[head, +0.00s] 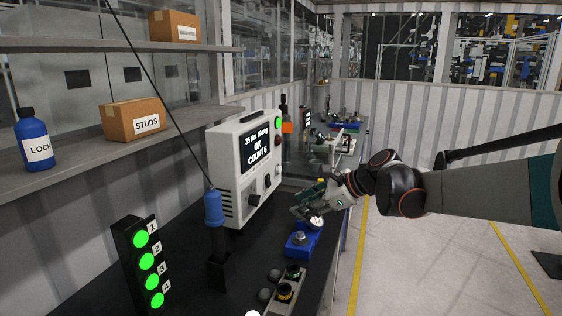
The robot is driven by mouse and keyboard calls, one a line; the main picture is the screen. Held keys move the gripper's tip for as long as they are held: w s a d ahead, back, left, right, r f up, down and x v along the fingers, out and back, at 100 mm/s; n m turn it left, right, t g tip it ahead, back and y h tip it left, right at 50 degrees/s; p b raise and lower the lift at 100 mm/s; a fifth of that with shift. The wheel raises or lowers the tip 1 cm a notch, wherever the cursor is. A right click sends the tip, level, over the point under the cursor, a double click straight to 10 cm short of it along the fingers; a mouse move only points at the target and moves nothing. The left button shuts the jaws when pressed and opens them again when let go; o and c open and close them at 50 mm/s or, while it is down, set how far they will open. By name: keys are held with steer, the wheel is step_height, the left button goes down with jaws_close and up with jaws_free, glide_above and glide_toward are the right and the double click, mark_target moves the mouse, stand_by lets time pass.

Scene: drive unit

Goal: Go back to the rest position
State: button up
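My arm reaches in from the right side of the head view. My gripper (306,208) is over the right edge of the dark workbench (190,262), close above a blue fixture (303,240) that carries a metal part. The fingers are small and partly hidden by a round metallic piece near them. I cannot tell whether they hold anything or touch the part below.
A white control box (224,165) reads "OK" and "COUNT 6". A blue-handled tool (213,208) hangs on a cable by a black four-lamp tower (128,262), all green. Shelves hold "STUDS" (134,118) and a blue bottle (33,140).

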steer(key=s+d+f+n+h, duration=0.2)
steer(key=s+n, duration=0.4)
steer(key=s, duration=0.5)
steer(key=s+d+f+n+t+h, duration=0.1)
steer(key=s+d+f+n+h, duration=0.1)
steer(key=s+d+n+h, duration=0.2)
steer(key=s+d+f+n+h, duration=0.3)
steer(key=s+d+n, duration=0.4)
steer(key=s, duration=1.1)
steer(key=n, duration=0.2)
steer(key=shift+s+d+n, duration=0.15)
steer(key=shift+s+n, duration=0.25)
